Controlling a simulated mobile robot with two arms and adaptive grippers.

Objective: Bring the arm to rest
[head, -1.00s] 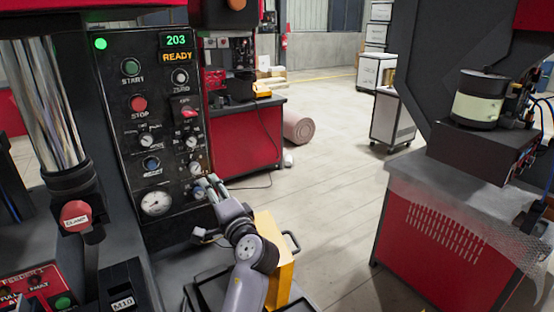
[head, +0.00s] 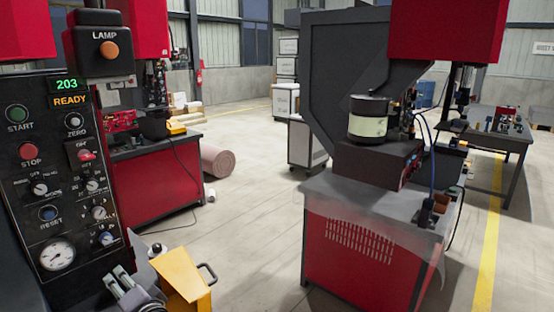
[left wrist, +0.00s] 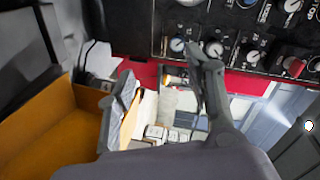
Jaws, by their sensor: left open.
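My left gripper (head: 122,280) is low at the left of the head view, below the control panel and beside the yellow bin. In the left wrist view, its two fingers (left wrist: 165,95) stand apart with nothing between them. The control panel (head: 45,190) shows 203 and READY, with START, STOP and RESET buttons, knobs and a round gauge. Part of the panel shows at the top of the left wrist view (left wrist: 225,30). My right gripper is in neither view.
The yellow bin (head: 182,275) with a dark handle stands right of my left gripper. A red cabinet with a grey top (head: 365,250) carries a bowl feeder (head: 368,120). A pink roll (head: 218,161) lies on the floor.

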